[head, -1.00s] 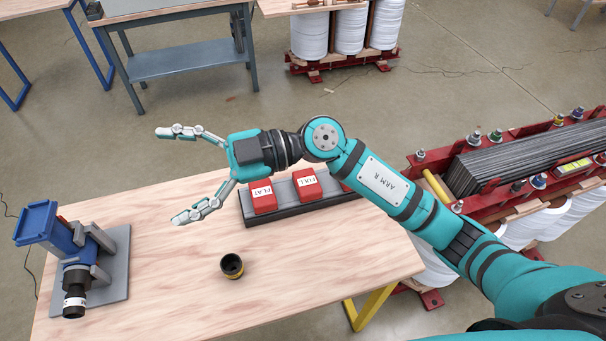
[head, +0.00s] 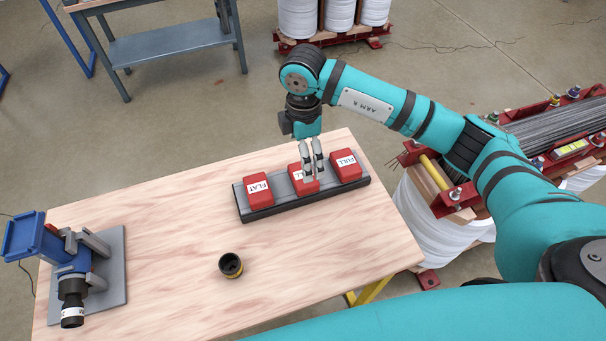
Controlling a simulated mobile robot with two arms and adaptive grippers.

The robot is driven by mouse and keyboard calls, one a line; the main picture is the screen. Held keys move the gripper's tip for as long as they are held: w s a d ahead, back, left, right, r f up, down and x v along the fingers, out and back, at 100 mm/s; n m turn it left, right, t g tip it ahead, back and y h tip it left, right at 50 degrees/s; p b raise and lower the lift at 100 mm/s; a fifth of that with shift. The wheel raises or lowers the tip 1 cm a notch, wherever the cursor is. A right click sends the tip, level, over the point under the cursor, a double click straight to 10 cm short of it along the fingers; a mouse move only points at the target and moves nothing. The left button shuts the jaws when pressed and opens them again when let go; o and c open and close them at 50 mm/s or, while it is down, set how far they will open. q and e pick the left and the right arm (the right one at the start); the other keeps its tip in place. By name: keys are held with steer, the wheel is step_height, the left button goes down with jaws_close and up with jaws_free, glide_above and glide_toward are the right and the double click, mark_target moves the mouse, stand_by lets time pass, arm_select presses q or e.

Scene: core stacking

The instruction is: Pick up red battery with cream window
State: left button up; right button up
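Three red batteries with pale label patches stand in a row on a dark grey rack (head: 265,213). The left battery (head: 257,189) reads FLAT and the right battery (head: 345,166) reads FULL. The middle battery (head: 298,184) has its label mostly covered by my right gripper (head: 314,175). The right gripper points down, its two fingers close together in this view, in front of or over the middle battery. I cannot tell whether they touch it or how far they are open. Which battery has a cream window is unclear. My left gripper is out of view.
A small black cup (head: 231,266) stands on the wooden table (head: 170,240). A blue device on a grey plate (head: 112,290) is at the table's left. Red-framed equipment with white coils (head: 440,225) stands beyond the right edge. The table's middle is clear.

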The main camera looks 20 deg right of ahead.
step_height(320, 180, down, 4)
steer(key=shift+f, duration=0.2)
steer(key=shift+w+a+f+p, duration=0.15)
steer(key=shift+f+p, duration=0.3)
steer(key=shift+f, duration=0.9)
steer(key=shift+w+d+f+p, duration=0.1)
steer(key=shift+f+p, duration=0.3)
steer(key=shift+f, duration=0.9)
steer(key=shift+r, duration=0.1)
steer(key=c, duration=1.3)
